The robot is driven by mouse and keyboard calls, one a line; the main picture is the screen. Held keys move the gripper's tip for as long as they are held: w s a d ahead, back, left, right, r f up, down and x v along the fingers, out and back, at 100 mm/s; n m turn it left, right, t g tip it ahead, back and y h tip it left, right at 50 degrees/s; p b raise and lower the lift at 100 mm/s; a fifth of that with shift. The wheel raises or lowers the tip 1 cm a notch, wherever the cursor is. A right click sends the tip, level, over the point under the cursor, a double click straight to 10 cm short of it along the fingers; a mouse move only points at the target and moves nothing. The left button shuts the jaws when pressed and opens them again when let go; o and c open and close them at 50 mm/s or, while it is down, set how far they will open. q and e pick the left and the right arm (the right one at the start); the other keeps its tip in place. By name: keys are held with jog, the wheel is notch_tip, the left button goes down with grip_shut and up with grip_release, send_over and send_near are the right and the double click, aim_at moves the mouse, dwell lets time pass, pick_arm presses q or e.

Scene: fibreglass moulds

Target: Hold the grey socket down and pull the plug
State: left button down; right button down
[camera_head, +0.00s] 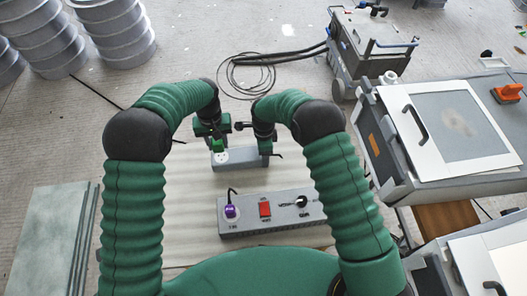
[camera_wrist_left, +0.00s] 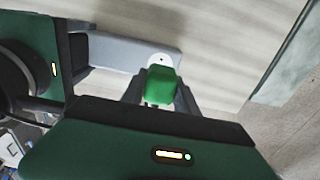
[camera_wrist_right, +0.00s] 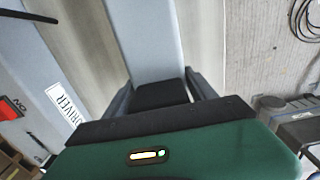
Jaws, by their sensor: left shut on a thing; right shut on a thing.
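The grey socket (camera_head: 240,162) is a long grey block lying on the pale board, with a round white outlet face (camera_head: 221,157) at its left end. My left gripper (camera_head: 217,138) is shut on the green plug (camera_head: 218,146), over that end. In the left wrist view the plug (camera_wrist_left: 162,82) sits between the fingers, with part of the white face (camera_wrist_left: 160,60) beyond it. I cannot tell whether its prongs are in the outlet. My right gripper (camera_head: 264,145) is shut on the black end part (camera_wrist_right: 160,95) of the socket, which stretches away in the right wrist view (camera_wrist_right: 146,40).
A grey power box (camera_head: 275,225) with a purple plug (camera_head: 231,211), a red switch (camera_head: 265,209) and a black knob (camera_head: 302,202) lies nearer to me. A bench with a framed panel (camera_head: 455,120) stands at right. A grey-green slab (camera_head: 55,235) lies at left.

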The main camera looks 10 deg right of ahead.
pick_arm(q)
jog(key=shift+r, duration=2.5)
pick_arm(e)
jog(key=shift+c, duration=1)
grip_release()
notch_tip(320, 180, up, 12)
